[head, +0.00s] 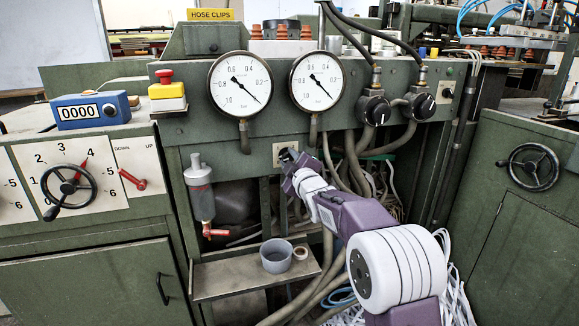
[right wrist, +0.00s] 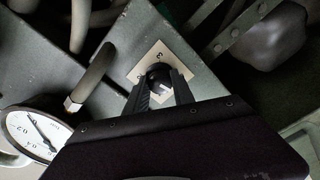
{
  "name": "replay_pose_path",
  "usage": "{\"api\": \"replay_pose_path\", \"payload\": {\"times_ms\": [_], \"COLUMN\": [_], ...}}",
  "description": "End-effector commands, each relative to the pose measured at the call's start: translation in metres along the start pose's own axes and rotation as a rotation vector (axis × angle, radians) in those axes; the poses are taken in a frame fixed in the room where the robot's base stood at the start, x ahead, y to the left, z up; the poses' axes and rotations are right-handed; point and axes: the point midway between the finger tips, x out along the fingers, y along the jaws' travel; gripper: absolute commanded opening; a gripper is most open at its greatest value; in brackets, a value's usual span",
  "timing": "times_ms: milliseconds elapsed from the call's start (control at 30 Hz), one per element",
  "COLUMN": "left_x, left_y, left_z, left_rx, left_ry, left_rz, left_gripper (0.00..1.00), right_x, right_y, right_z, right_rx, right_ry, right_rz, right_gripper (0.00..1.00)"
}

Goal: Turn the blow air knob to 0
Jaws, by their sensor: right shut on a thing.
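A small black knob (right wrist: 158,75) sits on a pale square plate (right wrist: 148,60) with printed numbers; a 3 shows at its upper edge in the right wrist view. I take it to be the blow air knob. My right gripper (right wrist: 159,90) is shut on it, one finger on each side. The knob's setting cannot be read. In the head view the plate (head: 277,156) is on the green panel below the gauges, with my right gripper (head: 288,158) in front of it, hiding the knob. My left gripper is not in view.
Two round gauges (head: 240,84) sit above the plate. Two black knobs (head: 374,108) with hoses are to its right. A grey cup (head: 276,256) stands on a shelf below.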

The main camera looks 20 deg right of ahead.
Motion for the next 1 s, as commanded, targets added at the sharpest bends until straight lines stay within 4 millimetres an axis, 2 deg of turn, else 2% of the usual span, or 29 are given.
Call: {"api": "replay_pose_path", "payload": {"times_ms": [100, 500, 1000], "left_x": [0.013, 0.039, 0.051], "left_y": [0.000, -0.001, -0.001], "left_z": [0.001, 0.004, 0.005], "left_rx": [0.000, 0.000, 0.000], "left_ry": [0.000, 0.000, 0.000], "left_rz": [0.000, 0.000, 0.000], "left_gripper": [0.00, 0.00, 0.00], "right_x": [0.000, 0.000, 0.000], "right_y": [-0.004, -0.003, -0.002], "right_z": [0.003, 0.002, 0.001], "right_rx": [-0.107, -0.423, -0.586], "right_ry": [-0.001, -0.001, -0.001], "right_rz": [-0.001, -0.002, -0.004], "right_gripper": [0.00, 0.00, 0.00]}}
